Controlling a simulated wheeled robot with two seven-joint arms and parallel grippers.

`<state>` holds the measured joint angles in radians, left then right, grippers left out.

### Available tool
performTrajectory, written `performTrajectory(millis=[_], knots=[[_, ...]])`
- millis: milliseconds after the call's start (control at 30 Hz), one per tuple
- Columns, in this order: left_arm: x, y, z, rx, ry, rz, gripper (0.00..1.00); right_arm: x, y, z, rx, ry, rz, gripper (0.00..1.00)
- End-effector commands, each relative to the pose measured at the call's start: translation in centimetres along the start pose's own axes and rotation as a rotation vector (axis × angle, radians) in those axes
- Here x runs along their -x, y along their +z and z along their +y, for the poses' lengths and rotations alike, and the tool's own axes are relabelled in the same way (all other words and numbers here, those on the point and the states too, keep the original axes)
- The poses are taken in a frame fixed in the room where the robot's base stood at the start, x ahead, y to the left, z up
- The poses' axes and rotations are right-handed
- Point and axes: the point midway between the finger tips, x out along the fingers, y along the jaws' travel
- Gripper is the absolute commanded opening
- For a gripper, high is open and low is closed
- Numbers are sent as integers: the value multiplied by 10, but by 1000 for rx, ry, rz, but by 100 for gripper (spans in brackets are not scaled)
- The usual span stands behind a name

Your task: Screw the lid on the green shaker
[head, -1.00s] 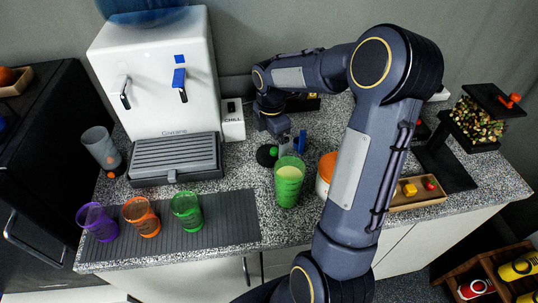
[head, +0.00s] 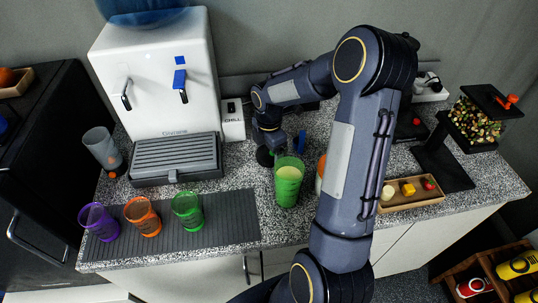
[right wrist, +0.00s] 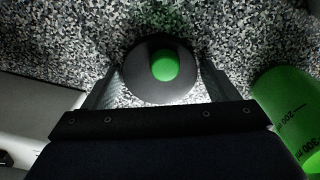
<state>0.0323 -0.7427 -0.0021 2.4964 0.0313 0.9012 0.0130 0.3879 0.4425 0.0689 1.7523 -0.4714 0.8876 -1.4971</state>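The green shaker (head: 289,185) stands upright and open on the speckled counter, with pale contents inside. It also shows at the right edge of the right wrist view (right wrist: 288,112). The lid, black and round with a green top (right wrist: 164,66), lies on the counter just behind and left of the shaker. In the head view only its dark edge (head: 264,157) shows, under my gripper. My right gripper (right wrist: 161,80) is open, low over the counter, with one finger on each side of the lid. Firm contact is not visible. My left gripper is not in view.
Purple (head: 99,222), orange (head: 142,217) and green (head: 187,211) cups stand on a dark ribbed mat (head: 232,217). A white water dispenser (head: 158,75) stands behind. A wooden tray (head: 412,200) with small blocks lies right of my arm, which partly hides an orange-topped container (head: 321,168).

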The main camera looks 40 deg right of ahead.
Motion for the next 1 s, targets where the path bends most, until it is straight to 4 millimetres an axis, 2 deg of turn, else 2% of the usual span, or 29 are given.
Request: performTrajectory(millis=[33,233,533,1000], knots=[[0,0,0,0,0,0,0,0,0,0,0,0,0,73],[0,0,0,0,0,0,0,0,0,0,0,0,0,48],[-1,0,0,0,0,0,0,7,0,1,-1,3,-1,48],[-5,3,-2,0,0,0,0,89,0,1,0,4,-1,48]])
